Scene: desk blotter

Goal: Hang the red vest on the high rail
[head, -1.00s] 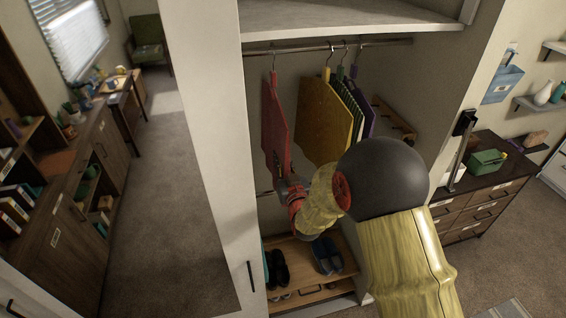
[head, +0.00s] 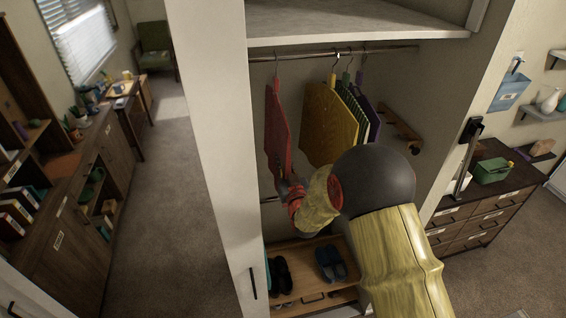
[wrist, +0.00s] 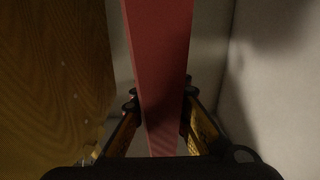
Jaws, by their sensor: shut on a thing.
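The red vest (head: 277,130) is upright at the left inside the open closet, with its hook up at the high rail (head: 310,52). The hook appears to meet the rail, but I cannot tell whether it bears the weight. My gripper (head: 288,188) is shut on the lower part of the vest. In the wrist view the red vest (wrist: 158,60) runs between the two fingers of my gripper (wrist: 160,104). My own arm covers part of the closet to the right.
A yellow garment (head: 330,125) and several others hang close together to the right, with a gap before the red vest. The white side panel (head: 215,150) stands close on the left. A shelf (head: 350,22) is above; shoes (head: 330,262) sit below.

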